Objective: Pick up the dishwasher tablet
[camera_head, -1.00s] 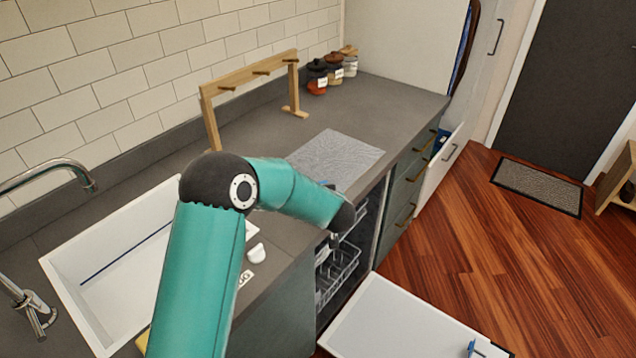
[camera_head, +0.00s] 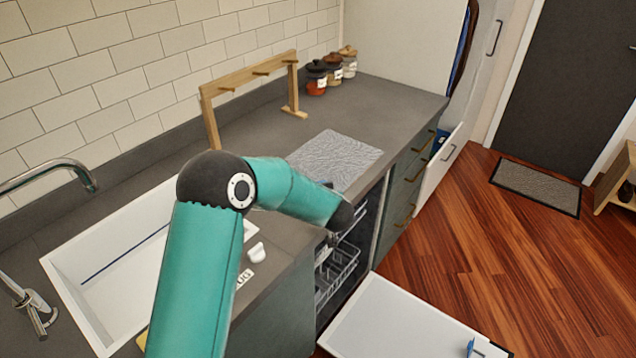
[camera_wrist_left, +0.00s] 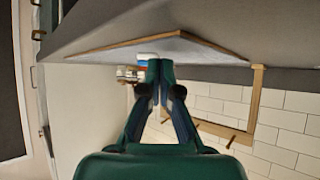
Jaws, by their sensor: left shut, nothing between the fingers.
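A small blue-and-white block, which looks like the dishwasher tablet (camera_wrist_left: 147,58), shows just beyond my left fingertips in the left wrist view, beside the grey mat. In the head view the arm's end mostly hides this gripper. My right gripper is not in view.
The grey mat (camera_head: 338,153) lies on the dark counter (camera_head: 385,105) by a wooden rack (camera_head: 208,120). The dishwasher door (camera_head: 395,318) is open below, with a rack (camera_head: 340,268) inside. A white sink (camera_head: 75,262) and small white object (camera_head: 257,253) are left. Jars (camera_head: 317,78) stand behind.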

